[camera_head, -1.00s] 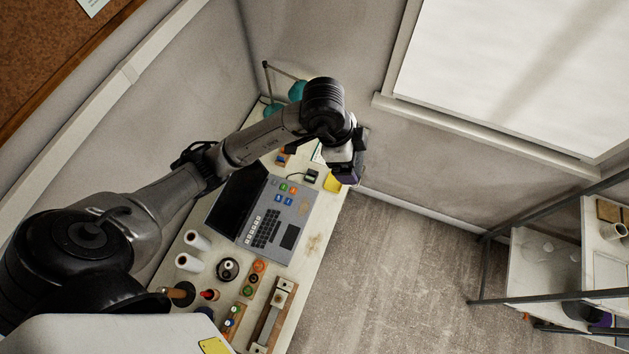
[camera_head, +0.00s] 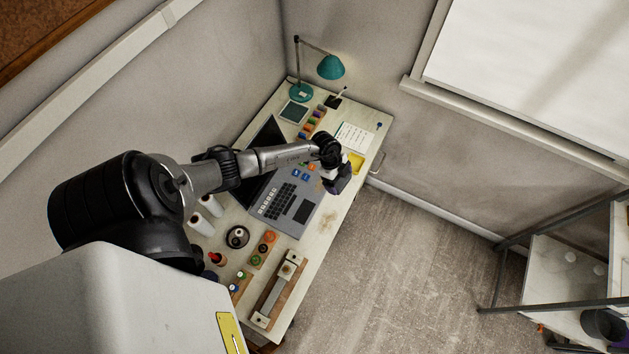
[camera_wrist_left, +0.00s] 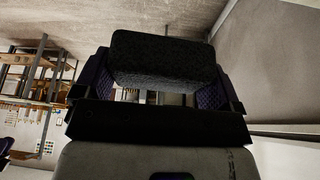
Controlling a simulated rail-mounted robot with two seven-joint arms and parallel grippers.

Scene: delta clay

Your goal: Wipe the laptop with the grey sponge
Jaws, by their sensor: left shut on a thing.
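The laptop (camera_head: 286,200) stands open on the desk, its dark screen (camera_head: 262,160) on the left and its grey keyboard deck facing up, with several coloured stickers near the top. My left gripper (camera_head: 338,183) is over the desk's right edge, just to the right of the laptop's upper corner. In the left wrist view it is shut on a dark grey sponge (camera_wrist_left: 163,60), held between purple-padded fingers. In the head view the sponge cannot be made out clearly. My right gripper is in neither view.
The desk (camera_head: 325,232) also holds a teal lamp (camera_head: 331,68), a paper sheet (camera_head: 353,137), a yellow pad (camera_head: 356,162), white rolls, a dark round holder (camera_head: 237,237) and a wooden block with a metal bar (camera_head: 277,289). A brown stain lies right of the laptop. Open floor is to the right.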

